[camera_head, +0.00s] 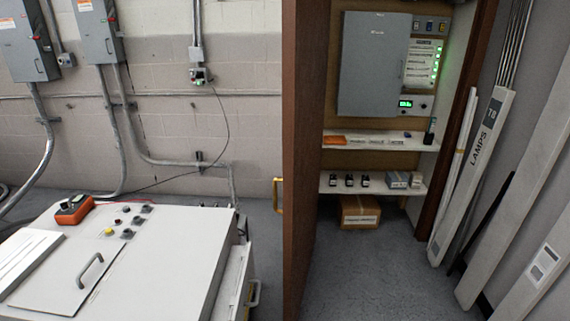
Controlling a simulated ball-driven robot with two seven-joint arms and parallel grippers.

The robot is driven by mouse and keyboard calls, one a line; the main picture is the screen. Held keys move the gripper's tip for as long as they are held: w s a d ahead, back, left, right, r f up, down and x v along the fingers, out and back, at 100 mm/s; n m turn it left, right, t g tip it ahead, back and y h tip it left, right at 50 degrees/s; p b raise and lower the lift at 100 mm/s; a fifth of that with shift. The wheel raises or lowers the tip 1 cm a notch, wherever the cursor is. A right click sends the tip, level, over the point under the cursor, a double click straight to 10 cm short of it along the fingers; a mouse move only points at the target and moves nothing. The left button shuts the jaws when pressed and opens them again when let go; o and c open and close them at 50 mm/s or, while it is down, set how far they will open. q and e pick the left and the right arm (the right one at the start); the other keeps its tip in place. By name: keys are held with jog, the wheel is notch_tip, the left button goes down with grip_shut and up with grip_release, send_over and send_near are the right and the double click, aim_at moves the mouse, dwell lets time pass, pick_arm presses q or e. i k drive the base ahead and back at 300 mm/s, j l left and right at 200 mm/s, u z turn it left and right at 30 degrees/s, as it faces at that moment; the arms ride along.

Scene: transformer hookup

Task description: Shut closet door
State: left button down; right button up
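The brown closet door (304,170) stands open and swung out toward me, seen nearly edge-on in the middle of the view. A yellow handle (278,195) sticks out from its left side. The closet opening to its right shows a grey electrical box (372,64) on the back wall, with a lit green display below it and to the right. The brown door frame (459,140) stands at the right of the opening. Neither of my grippers is in view.
Closet shelves (378,140) hold small items, with a cardboard box (360,211) on the floor below. Long white lamp boxes (485,170) lean at the right. A white cabinet (160,260) with an orange meter (75,209) stands at the left. Grey floor (375,275) before the closet is clear.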

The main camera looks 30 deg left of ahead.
aim_at(305, 24)
jog(key=k+j, duration=0.1)
jog(key=j, duration=0.25)
jog(key=k+j, duration=0.1)
jog(key=j, duration=0.25)
jog(key=k+j+z, duration=0.1)
jog(key=j, duration=0.3)
jog(key=k+j, duration=0.1)
jog(key=j, duration=0.25)
jog(key=k+j, duration=0.15)
jog(key=j, duration=0.2)
jog(key=k+j, duration=0.1)
jog(key=j, duration=0.25)
jog(key=z, duration=0.05)
